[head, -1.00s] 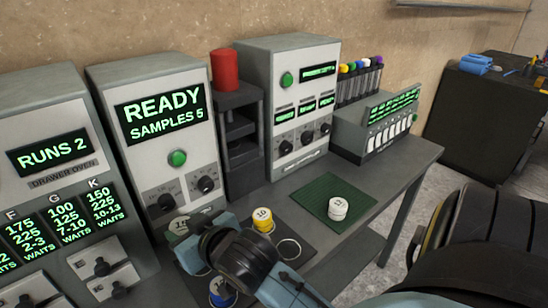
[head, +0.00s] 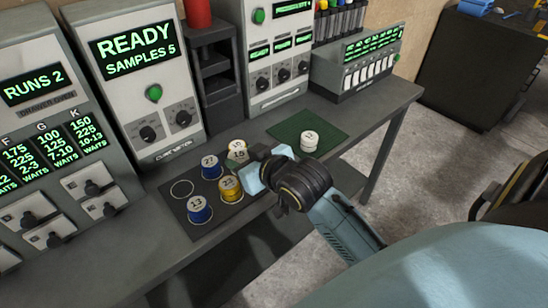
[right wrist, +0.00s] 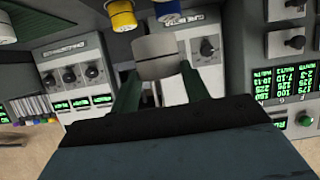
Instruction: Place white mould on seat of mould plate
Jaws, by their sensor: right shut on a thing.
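My right gripper (head: 246,170) is shut on a white mould (head: 237,157), whose top seems to read 15. It holds the mould over the right back part of the dark mould plate (head: 230,218). The right wrist view shows the pale mould (right wrist: 157,56) between my right gripper's two fingers (right wrist: 157,82). An empty ringed seat (head: 181,190) shows at the plate's left. Other seats may be hidden behind the gripper. Whether the mould touches the plate cannot be told. My left gripper is not in view.
The plate also bears blue moulds 22 (head: 211,169) and 13 (head: 199,212), yellow mould 23 (head: 230,190), and a mould marked 10 (head: 236,145) partly behind the held one. A white mould (head: 309,139) stands on a green mat (head: 332,121). Machines line the bench's back.

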